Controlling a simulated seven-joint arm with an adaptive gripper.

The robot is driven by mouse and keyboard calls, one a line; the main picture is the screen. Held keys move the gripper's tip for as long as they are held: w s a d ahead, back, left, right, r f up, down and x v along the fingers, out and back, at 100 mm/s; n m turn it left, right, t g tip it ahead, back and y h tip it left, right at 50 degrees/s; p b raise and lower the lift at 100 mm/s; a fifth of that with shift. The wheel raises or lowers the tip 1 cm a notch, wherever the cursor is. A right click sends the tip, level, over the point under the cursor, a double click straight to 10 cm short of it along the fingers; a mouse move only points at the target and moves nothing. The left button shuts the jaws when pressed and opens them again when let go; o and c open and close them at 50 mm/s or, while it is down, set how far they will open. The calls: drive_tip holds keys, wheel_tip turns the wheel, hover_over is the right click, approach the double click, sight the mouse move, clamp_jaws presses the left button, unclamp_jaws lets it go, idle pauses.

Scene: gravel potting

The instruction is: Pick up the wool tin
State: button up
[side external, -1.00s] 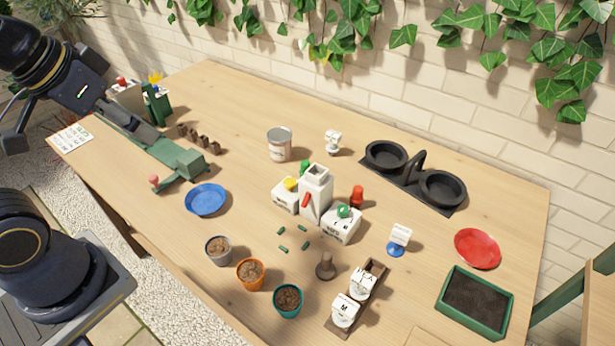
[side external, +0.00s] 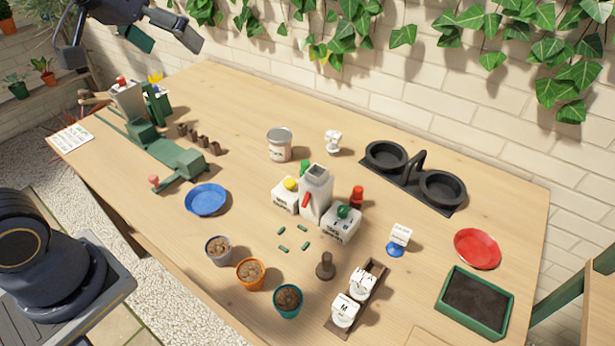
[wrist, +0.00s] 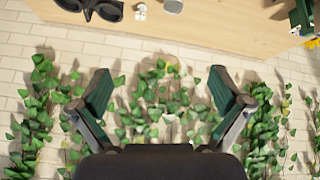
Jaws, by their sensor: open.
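A pale cylindrical tin with a grey lid and a small label, likely the wool tin (side external: 279,146), stands upright on the table behind the white cartons. Its label is too small to read. It seems to show as a grey round lid at the top edge of the wrist view (wrist: 173,6). My gripper (side external: 166,42) is raised at the upper left in the side view, well away from the tin. In the wrist view its two green-padded fingers (wrist: 160,92) are wide apart with nothing between them.
A small white item (side external: 333,140) stands just right of the tin. White cartons (side external: 314,195) stand in front of it. A black double-bowl holder (side external: 403,178) lies to its right, and a green lever device (side external: 165,155) to its left. Ivy (wrist: 160,100) hangs on the brick wall behind.

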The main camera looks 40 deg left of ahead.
drive_tip(key=w+a+n, duration=0.1)
drive_tip(key=w, duration=0.9)
drive_tip(key=n+g+y, duration=0.1)
drive_tip(key=g, duration=0.2)
hover_over(279, 134)
drive_tip(key=s+d, duration=0.2)
drive_tip(key=s, duration=0.1)
wheel_tip(279, 134, down, 17)
drive_tip(key=shift+g, duration=0.7)
drive_tip(key=x, duration=0.5)
drive_tip(key=s+x, duration=0.1)
drive_tip(key=x, duration=0.5)
drive_tip(key=s+x, duration=0.1)
drive_tip(key=x, duration=0.4)
drive_tip(key=shift+d+f, duration=0.25)
drive_tip(key=shift+f, duration=0.2)
drive_tip(key=shift+w+a+x, duration=0.1)
drive_tip(key=shift+a+x, duration=0.05)
drive_tip(key=shift+x, duration=0.9)
drive_tip(key=shift+w+a+x, duration=0.1)
drive_tip(key=shift+a+x, duration=0.05)
drive_tip(key=shift+x, duration=0.85)
drive_tip(key=shift+w+a+x, duration=0.1)
drive_tip(key=shift+a+x, duration=0.05)
drive_tip(key=shift+x, duration=0.9)
drive_tip(key=shift+s+r, duration=0.1)
drive_tip(key=shift+r, duration=0.05)
drive_tip(key=shift+c, duration=0.4)
drive_tip(key=c, duration=1.3)
